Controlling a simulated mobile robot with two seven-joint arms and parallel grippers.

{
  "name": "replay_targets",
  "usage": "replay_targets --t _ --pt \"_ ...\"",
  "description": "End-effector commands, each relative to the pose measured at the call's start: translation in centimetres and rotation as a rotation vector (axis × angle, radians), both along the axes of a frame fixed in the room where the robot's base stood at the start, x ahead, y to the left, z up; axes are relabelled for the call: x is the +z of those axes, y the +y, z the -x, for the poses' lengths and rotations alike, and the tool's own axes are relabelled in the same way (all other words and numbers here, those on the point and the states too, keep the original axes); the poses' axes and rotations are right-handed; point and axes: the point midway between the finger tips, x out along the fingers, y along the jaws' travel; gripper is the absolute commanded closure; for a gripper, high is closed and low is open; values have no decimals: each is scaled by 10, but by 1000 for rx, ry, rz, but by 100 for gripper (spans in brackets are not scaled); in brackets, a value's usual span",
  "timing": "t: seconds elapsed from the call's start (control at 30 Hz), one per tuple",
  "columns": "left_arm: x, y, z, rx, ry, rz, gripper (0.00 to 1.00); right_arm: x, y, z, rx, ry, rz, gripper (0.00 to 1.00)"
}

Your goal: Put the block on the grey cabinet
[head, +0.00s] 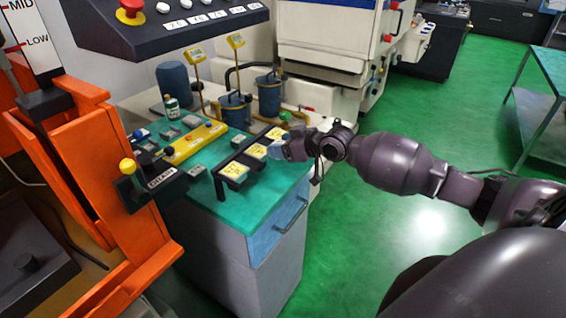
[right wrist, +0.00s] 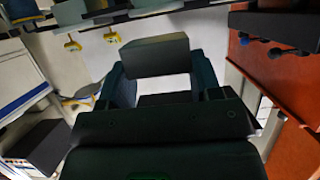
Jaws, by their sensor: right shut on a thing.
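The grey cabinet (head: 222,248) stands in the middle of the head view, with a green top and a blue drawer front. My right gripper (head: 284,149) is over the right back part of its top, the arm reaching in from the right. In the right wrist view the right gripper (right wrist: 163,80) is shut on a dark grey block (right wrist: 155,55), which sits between the fingertips. In the head view the block is hard to make out at the gripper. I cannot tell whether it touches the top. My left gripper is not in view.
On the cabinet top are yellow-topped blocks in a black holder (head: 217,184), a yellow bar (head: 194,143) and small grey pieces. An orange frame (head: 95,180) is at left. The top's front right corner is bare.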

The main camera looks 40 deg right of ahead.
Motion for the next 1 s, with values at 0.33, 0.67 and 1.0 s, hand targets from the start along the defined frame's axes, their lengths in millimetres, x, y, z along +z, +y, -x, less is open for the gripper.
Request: replay_targets --t 0.33,0.67,1.0 --pt "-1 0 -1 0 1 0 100 60 0 -1 1 -4 0 88" --pt "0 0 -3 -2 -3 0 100 72 0 0 -2 -3 0 88" --pt "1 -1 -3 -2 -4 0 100 57 27 12 -51 -3 -8 88"
